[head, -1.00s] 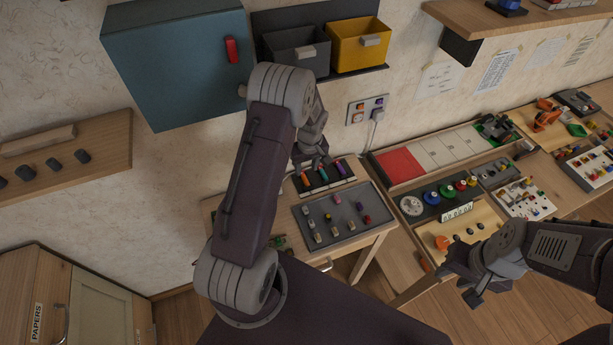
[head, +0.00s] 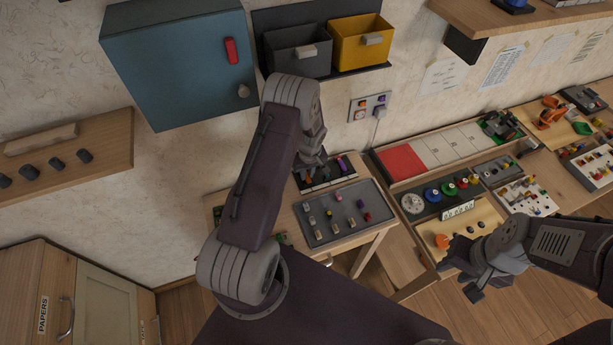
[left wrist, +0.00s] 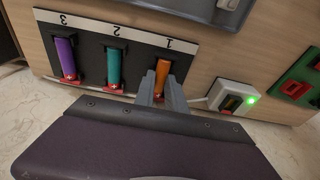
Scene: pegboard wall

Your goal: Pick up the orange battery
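The orange battery (left wrist: 162,77) stands in the slot marked 1 of a black holder (left wrist: 91,31) in the left wrist view. My left gripper (left wrist: 161,82) has one grey finger on each side of the battery, very close to it; the fingers look open around it, and contact is not clear. In the head view my left gripper (head: 314,168) is over the holder and its arm hides much of it. My right gripper (head: 462,277) is open and empty in front of the right-hand bench.
Teal (left wrist: 113,67) and purple (left wrist: 65,57) batteries stand in slots 2 and 3. A small white unit with a green light (left wrist: 232,97) lies right of the holder. A grey tray (head: 343,231) with small parts is in front. Yellow (head: 345,51) and grey bins hang above.

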